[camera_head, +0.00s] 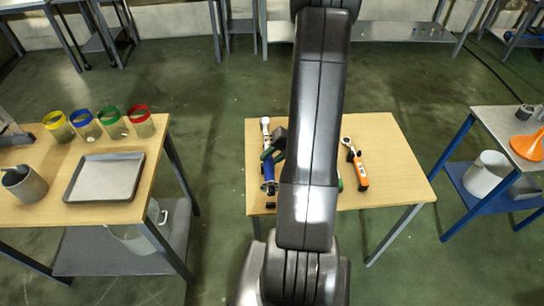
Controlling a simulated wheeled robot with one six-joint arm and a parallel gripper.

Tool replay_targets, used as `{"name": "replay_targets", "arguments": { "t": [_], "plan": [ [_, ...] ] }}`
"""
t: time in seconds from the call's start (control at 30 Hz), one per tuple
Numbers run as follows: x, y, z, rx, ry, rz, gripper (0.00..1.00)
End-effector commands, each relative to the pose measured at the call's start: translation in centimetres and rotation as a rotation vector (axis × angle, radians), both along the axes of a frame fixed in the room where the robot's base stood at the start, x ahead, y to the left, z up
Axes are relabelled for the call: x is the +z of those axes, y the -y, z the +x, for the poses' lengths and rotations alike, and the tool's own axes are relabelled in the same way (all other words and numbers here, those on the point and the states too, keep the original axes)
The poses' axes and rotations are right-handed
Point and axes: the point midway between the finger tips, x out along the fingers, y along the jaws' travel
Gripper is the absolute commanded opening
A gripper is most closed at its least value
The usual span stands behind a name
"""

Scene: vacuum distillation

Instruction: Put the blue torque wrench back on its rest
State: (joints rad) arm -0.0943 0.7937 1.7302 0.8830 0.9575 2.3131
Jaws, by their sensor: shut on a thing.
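The blue torque wrench (268,172) is at the left end of the middle wooden table, its blue handle toward me. A pale ratchet head (265,123) shows beyond it, in line with it. My gripper (273,153) is over the wrench at its middle and shut on it; the fingertips are small and partly hidden. A little green shows close to the jaws. Whether the wrench touches a rest or the table cannot be told. An orange torque wrench (361,172) lies to the right of my arm. A bit of green (340,185) shows at the arm's right edge, mostly hidden.
My arm covers the middle of the wooden table (396,165); its right part is bare. A left table holds a grey tray (105,178), a metal beaker (24,184) and several colour-rimmed jars (114,124). At right, a metal table holds an orange funnel (528,145).

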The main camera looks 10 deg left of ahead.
Motion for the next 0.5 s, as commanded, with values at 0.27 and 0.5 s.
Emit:
{"name": "replay_targets", "arguments": {
  "t": [0.27,0.5],
  "plan": [
    [-0.4,0.1,-0.1,-0.003,0.006,-0.001,0.00],
    [-2.3,0.1,-0.1,-0.003,0.006,-0.001,0.00]
  ]
}}
